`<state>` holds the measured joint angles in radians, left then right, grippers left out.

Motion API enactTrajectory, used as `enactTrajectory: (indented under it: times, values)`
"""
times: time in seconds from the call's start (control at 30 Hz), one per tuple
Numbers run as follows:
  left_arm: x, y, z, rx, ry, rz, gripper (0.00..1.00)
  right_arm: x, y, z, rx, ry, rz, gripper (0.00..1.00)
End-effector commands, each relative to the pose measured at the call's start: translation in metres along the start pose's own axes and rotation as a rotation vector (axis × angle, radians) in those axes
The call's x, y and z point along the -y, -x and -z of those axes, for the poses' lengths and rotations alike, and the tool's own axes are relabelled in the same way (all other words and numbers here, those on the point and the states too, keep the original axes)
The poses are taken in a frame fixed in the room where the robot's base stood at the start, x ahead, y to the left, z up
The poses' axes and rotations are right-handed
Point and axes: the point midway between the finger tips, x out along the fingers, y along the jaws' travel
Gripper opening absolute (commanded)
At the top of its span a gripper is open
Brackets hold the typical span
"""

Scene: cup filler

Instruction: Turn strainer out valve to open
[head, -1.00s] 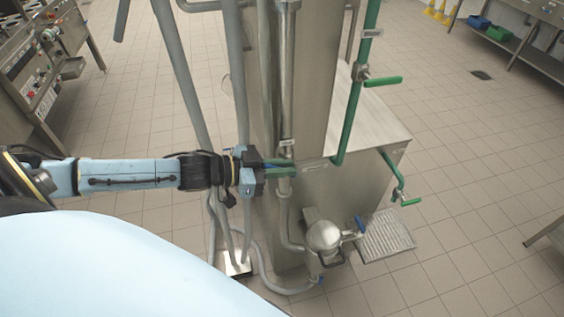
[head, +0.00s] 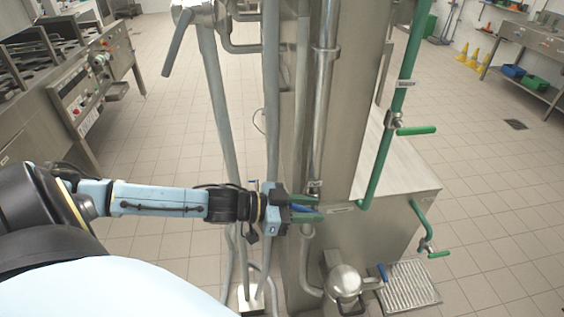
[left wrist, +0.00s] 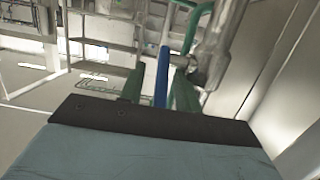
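A valve with a blue lever handle (head: 301,208) sits on the vertical steel pipe by the column. The blue handle (left wrist: 162,76) stands upright in the left wrist view, beside a metal valve body (left wrist: 210,70). My left gripper (head: 318,208) has its green fingers on either side of this handle. In the left wrist view the fingers (left wrist: 158,84) are apart, with a gap showing on both sides of the handle. The labels near the pipe are too small to read, so I cannot confirm the valve's name. My right gripper is not in view.
A green pipe (head: 385,140) with a green lever (head: 416,130) runs right of the column (head: 350,100). A steel box (head: 395,225), a round-topped fitting (head: 344,281) and a floor grate (head: 408,290) stand lower right. Grey pipes (head: 222,110) rise at left. Tiled floor is open at right.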

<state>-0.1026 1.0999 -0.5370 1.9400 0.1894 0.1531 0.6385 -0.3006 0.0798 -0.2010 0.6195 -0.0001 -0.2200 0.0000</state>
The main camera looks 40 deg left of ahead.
Motion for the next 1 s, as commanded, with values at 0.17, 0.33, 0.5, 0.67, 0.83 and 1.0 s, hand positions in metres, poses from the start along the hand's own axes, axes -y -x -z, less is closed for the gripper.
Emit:
enactTrajectory:
  times: [0.17,0.33,0.5,0.67,0.83,1.0]
  values:
    - [0.000,0.009,-0.001,0.002,0.002,0.000,0.33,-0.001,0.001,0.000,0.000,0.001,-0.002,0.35]
    - [-0.001,0.027,-0.001,0.005,0.002,-0.001,0.33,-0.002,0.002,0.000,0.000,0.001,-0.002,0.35]
    - [-0.001,0.046,-0.001,0.005,0.003,0.000,0.33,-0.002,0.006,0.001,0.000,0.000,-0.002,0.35]
    - [-0.001,0.064,0.000,0.004,0.003,0.000,0.33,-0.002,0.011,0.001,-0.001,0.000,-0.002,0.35]
    - [-0.001,0.083,0.000,0.005,0.002,-0.001,0.33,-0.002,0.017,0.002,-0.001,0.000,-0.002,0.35]
    - [-0.001,0.103,0.000,0.006,0.003,0.000,0.33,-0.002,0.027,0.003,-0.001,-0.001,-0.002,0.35]
